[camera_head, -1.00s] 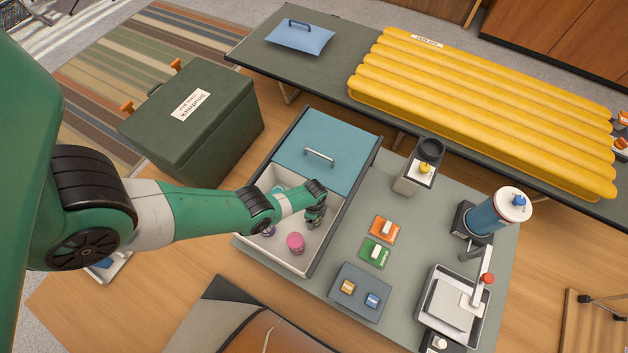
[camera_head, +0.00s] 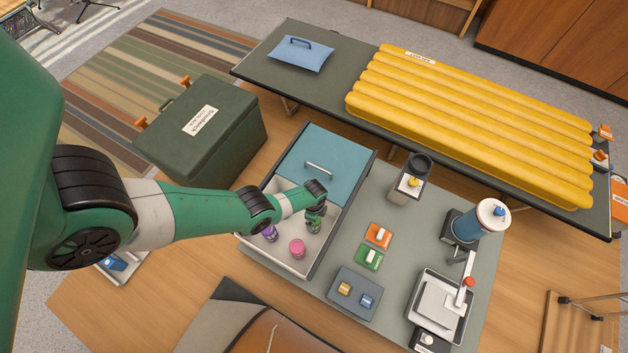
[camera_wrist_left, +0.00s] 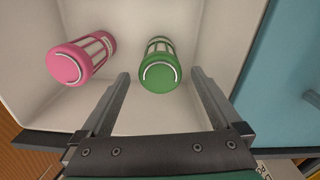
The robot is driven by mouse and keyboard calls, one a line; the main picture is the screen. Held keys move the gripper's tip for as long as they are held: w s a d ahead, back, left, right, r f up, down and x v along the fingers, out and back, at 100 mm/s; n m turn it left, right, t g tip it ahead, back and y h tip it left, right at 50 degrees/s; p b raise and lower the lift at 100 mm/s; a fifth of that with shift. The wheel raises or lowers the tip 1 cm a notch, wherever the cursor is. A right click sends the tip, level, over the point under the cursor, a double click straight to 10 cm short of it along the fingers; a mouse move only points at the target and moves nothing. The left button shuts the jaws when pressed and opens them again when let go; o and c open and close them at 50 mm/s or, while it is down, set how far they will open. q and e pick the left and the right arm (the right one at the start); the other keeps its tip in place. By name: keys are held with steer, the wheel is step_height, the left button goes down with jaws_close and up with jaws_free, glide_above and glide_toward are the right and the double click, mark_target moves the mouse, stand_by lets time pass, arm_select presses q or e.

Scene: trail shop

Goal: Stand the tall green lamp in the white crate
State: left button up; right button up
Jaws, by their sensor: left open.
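The white crate (camera_head: 252,252) has pale walls and a blue panel over its far half. The green lamp (camera_head: 313,226) stands in its open near half, partly hidden by my left gripper (camera_head: 315,212). In the left wrist view the green lamp (camera_wrist_left: 158,72) shows its green cap and wire handle. It lies between the tips of my open left gripper (camera_wrist_left: 160,74), with a gap on each side. A pink lamp (camera_head: 297,247) stands close by in the crate and shows left of the green one in the wrist view (camera_wrist_left: 80,58). My right gripper is out of view.
A purple lamp (camera_head: 270,234) is also in the crate. Right of it are an orange card (camera_head: 377,236), a green card (camera_head: 368,258), a grey tray (camera_head: 355,292) and a blue cylinder device (camera_head: 482,222). A dark green box (camera_head: 200,135) stands to the left.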

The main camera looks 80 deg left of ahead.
arm_select(q)
step_height(320, 180, up, 3)
steer(key=shift+p, duration=0.8)
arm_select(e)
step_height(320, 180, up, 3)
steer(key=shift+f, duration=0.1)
arm_select(q)
steer(key=shift+f, duration=0.1)
